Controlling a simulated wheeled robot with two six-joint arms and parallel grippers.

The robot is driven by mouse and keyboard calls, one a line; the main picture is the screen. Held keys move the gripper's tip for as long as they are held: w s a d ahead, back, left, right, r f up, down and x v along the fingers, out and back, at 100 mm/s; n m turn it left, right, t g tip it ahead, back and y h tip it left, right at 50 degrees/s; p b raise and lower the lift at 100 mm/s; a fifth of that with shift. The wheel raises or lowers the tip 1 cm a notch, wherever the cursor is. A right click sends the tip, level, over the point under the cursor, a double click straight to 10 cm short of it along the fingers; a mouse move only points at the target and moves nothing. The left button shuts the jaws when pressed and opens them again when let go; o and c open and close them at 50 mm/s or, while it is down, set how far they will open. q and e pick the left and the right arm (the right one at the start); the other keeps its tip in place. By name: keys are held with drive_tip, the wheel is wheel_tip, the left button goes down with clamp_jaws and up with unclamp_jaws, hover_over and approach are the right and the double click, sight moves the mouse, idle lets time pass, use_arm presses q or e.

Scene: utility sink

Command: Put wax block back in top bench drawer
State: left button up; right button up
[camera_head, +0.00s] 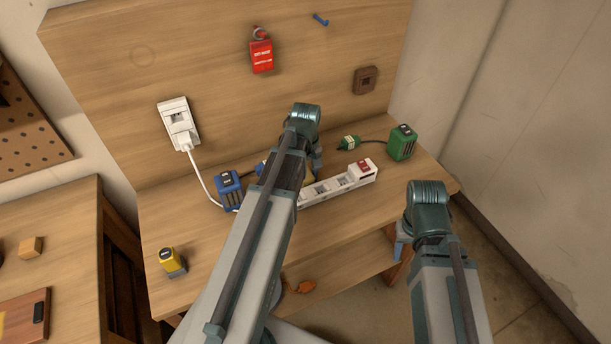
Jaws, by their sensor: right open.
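A small tan block (30,247) sits on the wooden bench top (60,215) at the left; it may be the wax block, but I cannot be sure. I cannot make out a drawer front. My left gripper (316,168) points down over the middle table, beside the white power strip; its jaws are mostly hidden by its own arm. My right gripper (402,243) is open, in front of the table's right end and partly hidden by its wrist. Both grippers are far to the right of the tan block.
The middle table holds a white power strip (352,178), a blue adapter (229,188), a green adapter (402,142) and a yellow plug (171,262). A white cord hangs from the wall socket (178,122). A brown board (25,318) lies on the left bench. Bare floor shows right.

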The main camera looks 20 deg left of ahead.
use_arm(q)
drive_tip(key=shift+o, duration=1.1)
drive_tip(key=shift+r, duration=0.1)
wheel_tip(320, 180, up, 12)
drive_tip(key=p, duration=1.2)
